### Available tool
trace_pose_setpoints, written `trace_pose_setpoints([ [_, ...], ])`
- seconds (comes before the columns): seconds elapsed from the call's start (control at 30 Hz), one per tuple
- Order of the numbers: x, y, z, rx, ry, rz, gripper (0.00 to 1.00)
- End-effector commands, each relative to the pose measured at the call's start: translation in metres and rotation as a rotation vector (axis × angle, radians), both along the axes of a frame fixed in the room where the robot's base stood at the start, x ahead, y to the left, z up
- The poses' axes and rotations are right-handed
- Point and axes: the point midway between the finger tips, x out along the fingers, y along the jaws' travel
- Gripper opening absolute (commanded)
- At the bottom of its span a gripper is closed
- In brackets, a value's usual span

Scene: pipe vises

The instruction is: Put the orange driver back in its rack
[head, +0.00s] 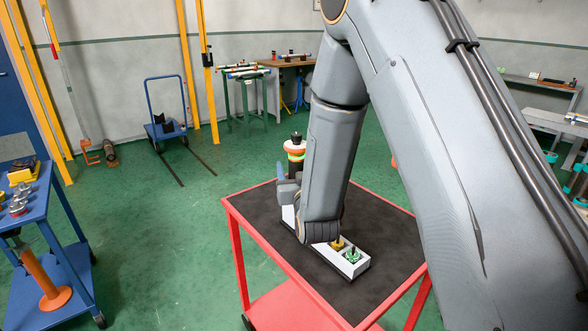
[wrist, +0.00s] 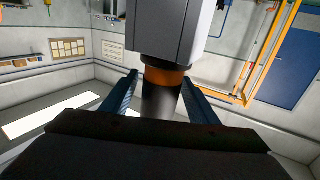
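The orange driver shows in the wrist view as a dark cylinder with an orange collar (wrist: 164,77). My gripper (wrist: 160,78) has a finger along each side of it and appears closed on it. A grey block (wrist: 172,32) meets the collar at the top; I cannot tell whether it is part of the rack. In the head view my gripper (head: 286,188) is over the far left end of the white rack (head: 326,254). A yellow-marked driver (head: 338,243) and a green one (head: 352,256) stand in the rack's near end. My arm hides its middle.
The rack lies on the dark top of a red cart (head: 262,214). A blue cart (head: 45,230) stands at left. Green floor is open between the carts.

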Motion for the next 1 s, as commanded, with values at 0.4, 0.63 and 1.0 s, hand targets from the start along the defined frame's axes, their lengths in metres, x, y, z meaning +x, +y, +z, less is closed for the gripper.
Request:
trace_pose_setpoints([
  [0.4,-0.024,-0.003,-0.002,0.0,0.003,0.001,0.54],
  [0.63,-0.06,-0.007,-0.002,-0.001,0.002,0.001,0.54],
  [1.0,-0.078,-0.009,0.0,0.0,0.001,0.0,0.54],
])
